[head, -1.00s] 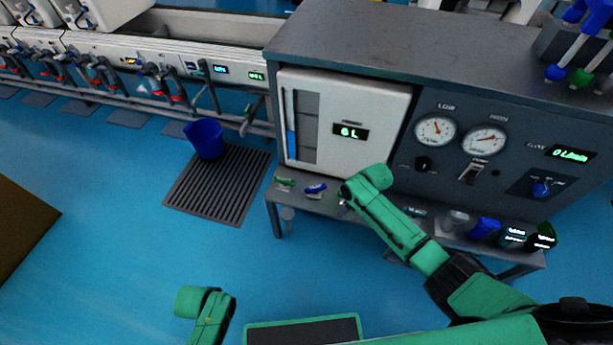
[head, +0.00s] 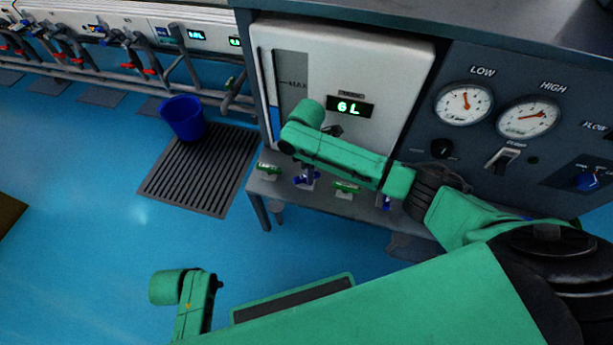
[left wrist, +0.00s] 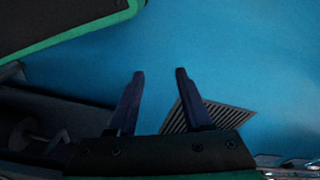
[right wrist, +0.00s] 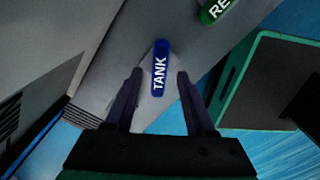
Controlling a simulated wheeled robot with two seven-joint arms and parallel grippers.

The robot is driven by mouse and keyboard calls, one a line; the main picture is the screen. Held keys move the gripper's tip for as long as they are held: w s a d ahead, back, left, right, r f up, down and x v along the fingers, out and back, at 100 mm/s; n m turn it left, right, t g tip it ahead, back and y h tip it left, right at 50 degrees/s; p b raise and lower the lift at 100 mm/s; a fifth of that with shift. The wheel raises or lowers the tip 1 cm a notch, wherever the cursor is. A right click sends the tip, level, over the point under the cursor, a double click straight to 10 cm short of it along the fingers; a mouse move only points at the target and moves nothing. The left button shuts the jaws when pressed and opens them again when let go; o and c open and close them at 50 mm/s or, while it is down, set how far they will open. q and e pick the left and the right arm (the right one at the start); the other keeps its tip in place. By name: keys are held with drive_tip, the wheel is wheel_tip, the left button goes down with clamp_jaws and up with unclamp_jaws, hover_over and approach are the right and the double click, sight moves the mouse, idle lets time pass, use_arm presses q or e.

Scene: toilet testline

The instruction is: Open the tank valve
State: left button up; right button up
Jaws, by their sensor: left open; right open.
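A blue valve handle marked TANK (right wrist: 160,60) lies ahead of my right gripper (right wrist: 160,73) in the right wrist view. The open fingers stand on either side of the near part of the handle; I cannot tell whether they touch it. In the head view the gripper points down at the low shelf in front of the white tank (head: 390,70), which shows 6L. Blue shows beneath my wrist there, but handle and fingers are hard to tell apart. My left gripper (left wrist: 160,72) is open and empty above the blue floor.
Green handles (head: 347,188) stand along the shelf, and one (right wrist: 215,10) is close to the TANK handle. A gauge panel (head: 500,130) is at the right.

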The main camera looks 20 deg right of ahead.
drive_tip(key=shift+f, duration=0.95)
clamp_jaws()
drive_tip(key=shift+r+n+p, duration=0.2)
drive_tip(key=shift+n+p, duration=0.4)
drive_tip(key=shift+f, duration=0.15)
use_arm(q)
drive_tip(key=shift+s+a+f, duration=0.1)
drive_tip(key=shift+s+f, duration=0.05)
drive_tip(key=shift+f, duration=0.3)
drive_tip(key=shift+s+a+f, duration=0.1)
drive_tip(key=shift+f, duration=0.3)
use_arm(e)
unclamp_jaws()
